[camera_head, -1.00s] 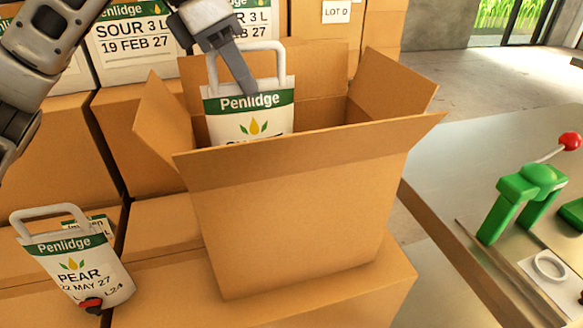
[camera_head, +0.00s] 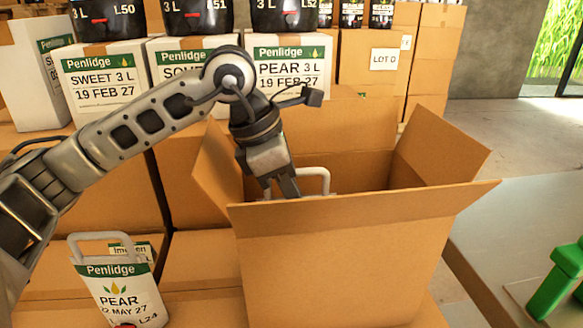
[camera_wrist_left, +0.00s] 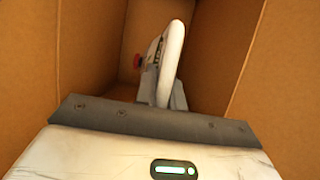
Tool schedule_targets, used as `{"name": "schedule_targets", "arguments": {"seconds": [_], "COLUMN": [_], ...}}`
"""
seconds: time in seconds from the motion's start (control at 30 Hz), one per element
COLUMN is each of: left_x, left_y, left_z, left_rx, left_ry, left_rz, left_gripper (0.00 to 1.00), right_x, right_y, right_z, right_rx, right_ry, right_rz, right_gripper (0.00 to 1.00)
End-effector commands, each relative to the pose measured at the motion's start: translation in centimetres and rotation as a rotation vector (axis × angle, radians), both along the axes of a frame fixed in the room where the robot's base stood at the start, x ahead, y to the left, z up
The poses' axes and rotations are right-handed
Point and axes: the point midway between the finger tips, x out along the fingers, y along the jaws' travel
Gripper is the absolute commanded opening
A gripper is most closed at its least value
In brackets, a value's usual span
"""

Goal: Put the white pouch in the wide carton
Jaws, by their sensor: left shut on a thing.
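The wide carton (camera_head: 335,255) stands open with its flaps up, on top of other cartons. My left gripper (camera_head: 284,190) reaches down into its mouth from above and is shut on the white pouch. Only the pouch's grey-white handle (camera_head: 326,183) shows above the near wall; its body is hidden inside. In the left wrist view the handle (camera_wrist_left: 172,60) stands between the fingers, with brown carton walls (camera_wrist_left: 85,50) around it. I cannot tell whether the pouch touches the bottom. My right gripper is not in view.
Another white pouch labelled PEAR (camera_head: 118,296) stands left of the carton. White Penlidge boxes (camera_head: 105,85) with dark packs on top line the back. A metal bench (camera_head: 505,215) with a green device (camera_head: 562,280) is at the right.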

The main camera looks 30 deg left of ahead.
Motion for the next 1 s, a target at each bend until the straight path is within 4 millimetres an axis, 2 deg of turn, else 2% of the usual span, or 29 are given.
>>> {"name": "schedule_targets", "arguments": {"seconds": [0.33,0.7,0.93,0.97,1.0], "left_x": [0.1,0.1,0.1,0.0,0.0], "left_y": [0.0,-0.1,0.0,0.0,0.0], "left_z": [-0.3,-1.3,-1.5,-1.8,-1.8], "left_rx": [-0.005,-0.005,-0.005,-0.002,-0.002], "left_ry": [-0.009,-0.008,-0.008,-0.001,-0.001], "left_rz": [0.001,0.001,0.001,0.0,0.0], "left_gripper": [0.0,0.0,0.0,0.16,0.27], "right_x": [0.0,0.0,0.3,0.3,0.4], "right_y": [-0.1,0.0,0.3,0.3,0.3], "right_z": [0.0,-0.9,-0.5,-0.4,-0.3], "right_rx": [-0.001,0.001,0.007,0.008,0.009], "right_ry": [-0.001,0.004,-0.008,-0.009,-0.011], "right_rz": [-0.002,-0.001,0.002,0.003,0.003], "right_gripper": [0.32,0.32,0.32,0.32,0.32]}}
